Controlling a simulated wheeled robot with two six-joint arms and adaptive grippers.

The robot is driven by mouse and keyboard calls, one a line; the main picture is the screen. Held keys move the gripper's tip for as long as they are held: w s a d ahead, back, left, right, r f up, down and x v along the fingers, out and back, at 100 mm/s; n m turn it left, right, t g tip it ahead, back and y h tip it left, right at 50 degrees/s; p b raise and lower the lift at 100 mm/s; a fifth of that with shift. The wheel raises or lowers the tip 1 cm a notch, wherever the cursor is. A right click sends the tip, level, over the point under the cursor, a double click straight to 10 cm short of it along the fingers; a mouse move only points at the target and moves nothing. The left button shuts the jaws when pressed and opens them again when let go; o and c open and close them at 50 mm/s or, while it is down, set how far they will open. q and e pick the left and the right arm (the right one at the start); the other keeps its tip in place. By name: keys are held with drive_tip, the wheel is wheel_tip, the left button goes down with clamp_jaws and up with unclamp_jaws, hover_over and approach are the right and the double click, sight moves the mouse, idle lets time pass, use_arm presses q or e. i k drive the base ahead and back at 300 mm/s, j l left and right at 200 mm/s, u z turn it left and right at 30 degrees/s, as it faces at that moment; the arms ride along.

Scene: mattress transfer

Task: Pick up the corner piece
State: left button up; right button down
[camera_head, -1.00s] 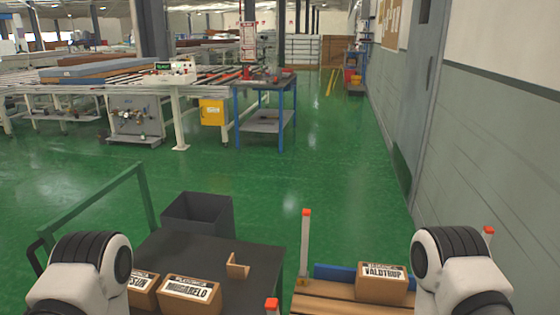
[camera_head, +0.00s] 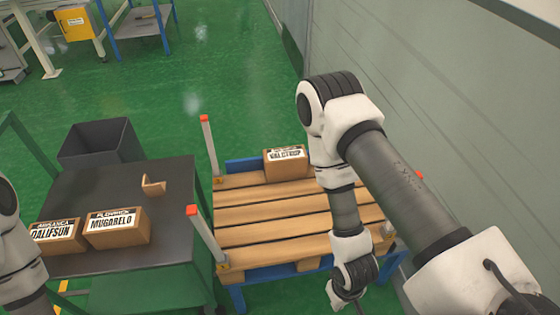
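The corner piece (camera_head: 153,186) is a small brown L-shaped piece lying on the dark table (camera_head: 80,190), near its right side. My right arm reaches down over the pallet, and my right gripper (camera_head: 342,301) is partly visible at the bottom, well to the right of the corner piece; its fingers are too hidden to read. Only a bit of my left arm shows at the left edge, and my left gripper is out of the picture.
Boxes labelled MUGARELO (camera_head: 116,230) and DALIFSUN (camera_head: 56,238) stand on the table's front. A dark open bin (camera_head: 100,140) stands behind it. A wooden pallet (camera_head: 270,217) with orange-tipped posts holds a VALDTRUP box (camera_head: 287,163). A wall (camera_head: 440,100) runs along the right.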

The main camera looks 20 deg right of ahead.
sight(158, 189)
drive_tip(key=j+z, duration=0.35)
drive_tip(key=k+j+z, duration=0.2)
drive_tip(key=j+z, duration=0.2)
drive_tip(key=k+j+z, duration=0.15)
drive_tip(key=j+z, duration=0.2)
drive_tip(key=k+j+z, duration=0.15)
drive_tip(key=z, duration=0.25)
